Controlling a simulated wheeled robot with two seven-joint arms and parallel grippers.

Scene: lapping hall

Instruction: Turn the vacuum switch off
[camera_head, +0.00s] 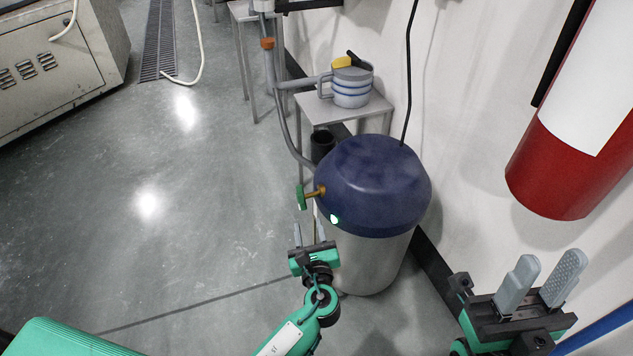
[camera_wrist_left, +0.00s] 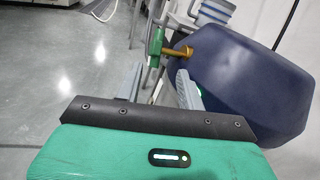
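The vacuum is a steel canister (camera_head: 365,262) with a dark blue dome (camera_head: 375,175); the dome also shows in the left wrist view (camera_wrist_left: 255,80). A small lit green spot (camera_head: 334,219), apparently the switch, sits low on the dome's front. In the left wrist view it is mostly hidden behind a finger. A green handle (camera_head: 301,197) on a brass stem sticks out at the dome's left. My left gripper (camera_head: 309,235) is open and empty, just below and left of the lit spot; its fingers (camera_wrist_left: 160,87) stand apart. My right gripper (camera_head: 540,282) is open and empty, at lower right.
A grey hose (camera_head: 277,105) runs down to the canister's left side. Behind it, a small table (camera_head: 325,112) bears a blue-striped pot (camera_head: 352,85). A red cylinder (camera_head: 555,180) hangs by the wall at right. The floor on the left is clear.

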